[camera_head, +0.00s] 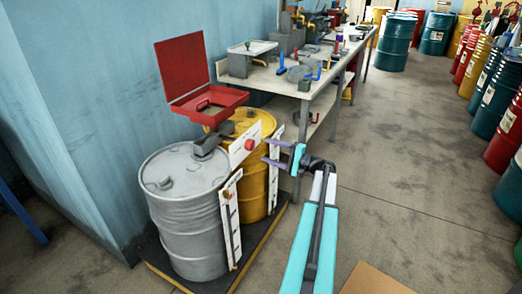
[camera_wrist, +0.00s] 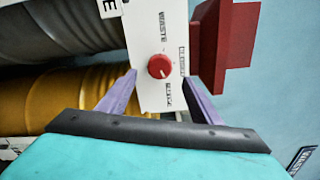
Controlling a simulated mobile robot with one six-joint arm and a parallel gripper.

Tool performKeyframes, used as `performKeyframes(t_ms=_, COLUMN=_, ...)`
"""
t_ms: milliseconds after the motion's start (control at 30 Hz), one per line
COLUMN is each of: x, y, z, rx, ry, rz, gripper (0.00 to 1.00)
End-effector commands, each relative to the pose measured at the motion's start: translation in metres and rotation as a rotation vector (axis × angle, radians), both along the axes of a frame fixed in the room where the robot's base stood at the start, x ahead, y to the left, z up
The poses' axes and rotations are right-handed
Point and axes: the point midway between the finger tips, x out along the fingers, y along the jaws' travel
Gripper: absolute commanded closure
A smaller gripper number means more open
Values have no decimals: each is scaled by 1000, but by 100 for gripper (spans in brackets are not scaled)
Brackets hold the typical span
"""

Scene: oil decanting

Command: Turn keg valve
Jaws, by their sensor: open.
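The keg valve shows as a round red knob (camera_wrist: 161,66) with a pale pointer mark, on a white labelled panel (camera_wrist: 150,22) reading "WASTE" at one side. In the head view the red knob (camera_head: 249,144) sits on the white panel (camera_head: 238,153) in front of the grey and yellow kegs. My gripper (camera_wrist: 158,80) is open, its two purple fingers reaching toward the panel with the knob between them in the picture. In the head view my gripper (camera_head: 268,151) is to the right of the panel. Whether the fingers touch the knob cannot be told.
A grey keg (camera_head: 185,215) and a yellow keg (camera_head: 256,180) stand on a dark pallet (camera_head: 208,285). An open red box (camera_head: 208,103) sits above them. A cluttered workbench (camera_head: 300,88) stands behind.

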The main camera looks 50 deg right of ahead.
Motion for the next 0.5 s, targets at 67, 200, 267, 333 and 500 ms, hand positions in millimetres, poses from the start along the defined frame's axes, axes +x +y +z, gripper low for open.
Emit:
performKeyframes(t_ms=67, x=-14, y=-3, z=0, rx=0, ry=0, rz=-2, gripper=41)
performKeyframes(t_ms=200, x=-35, y=-9, z=-1, rx=0, ry=0, rz=-2, gripper=41)
performKeyframes(t_ms=267, x=-44, y=-11, z=-1, rx=0, ry=1, rz=-3, gripper=41)
performKeyframes(t_ms=333, x=-52, y=-13, z=0, rx=0, ry=0, rz=-2, gripper=41)
performKeyframes(t_ms=500, x=-64, y=-16, z=0, rx=0, ry=0, rz=-2, gripper=41)
